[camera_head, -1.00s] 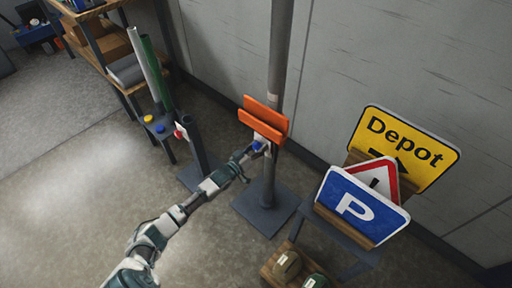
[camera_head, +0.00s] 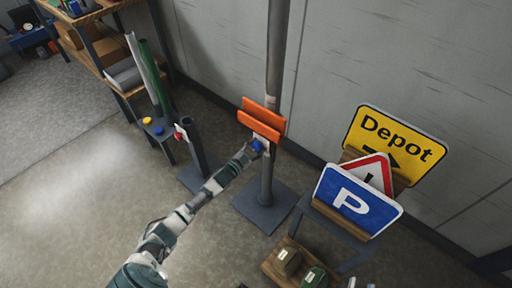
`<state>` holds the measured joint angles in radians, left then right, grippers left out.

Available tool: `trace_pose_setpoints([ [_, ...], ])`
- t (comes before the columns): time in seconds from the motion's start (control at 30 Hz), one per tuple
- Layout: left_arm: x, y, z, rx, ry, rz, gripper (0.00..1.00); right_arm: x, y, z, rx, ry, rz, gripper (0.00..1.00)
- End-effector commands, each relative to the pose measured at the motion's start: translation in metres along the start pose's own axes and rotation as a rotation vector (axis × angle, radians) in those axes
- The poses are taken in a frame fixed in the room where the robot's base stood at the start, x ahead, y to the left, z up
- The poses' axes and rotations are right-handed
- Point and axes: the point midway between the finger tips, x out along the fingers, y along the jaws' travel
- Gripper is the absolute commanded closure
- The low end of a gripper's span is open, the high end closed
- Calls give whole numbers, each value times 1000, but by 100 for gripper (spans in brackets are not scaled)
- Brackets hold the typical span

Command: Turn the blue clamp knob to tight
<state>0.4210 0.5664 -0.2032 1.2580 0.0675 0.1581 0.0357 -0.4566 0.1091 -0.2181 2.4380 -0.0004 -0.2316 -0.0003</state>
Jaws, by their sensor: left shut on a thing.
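The blue clamp knob (camera_head: 257,146) sits on a light clamp just below two orange plates (camera_head: 262,118) on a grey post (camera_head: 268,178). My left gripper (camera_head: 252,150) is at the knob and shut on it, with the arm reaching up from the lower left. The fingers partly hide the knob, and I cannot read any tight mark. My right gripper is not in view.
A rack at right holds a yellow Depot sign (camera_head: 393,147), a red-bordered triangle sign (camera_head: 370,171) and a blue P sign (camera_head: 356,202). A shorter post with a red knob (camera_head: 180,133) stands at left. A wooden crate (camera_head: 287,262) lies below the rack.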

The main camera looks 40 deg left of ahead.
Motion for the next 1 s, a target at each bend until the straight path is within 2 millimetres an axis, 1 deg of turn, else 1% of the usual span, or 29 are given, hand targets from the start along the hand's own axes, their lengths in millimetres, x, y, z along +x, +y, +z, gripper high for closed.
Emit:
trace_pose_setpoints([
  [0.03,-2,6,5,23,-10,8,85,0,0,1,0,-8,1,60],
  [0.33,-2,6,2,112,-3,7,85,-1,1,6,-2,-40,2,60],
  [0.8,-1,6,-4,126,6,6,85,-1,1,6,-1,-45,3,60],
  [0.83,-1,6,-4,126,7,6,45,-1,1,6,-1,-45,3,60],
  [0.87,-1,6,-4,126,7,6,38,-1,1,6,-1,-45,3,60],
  [0.9,-1,6,-4,125,7,6,28,-1,1,6,-1,-45,3,60],
  [0.93,-1,5,-4,126,7,5,26,-1,1,6,-1,-45,3,60],
  [1.0,-1,4,-4,125,7,4,26,-1,1,6,-1,-45,3,60],
])
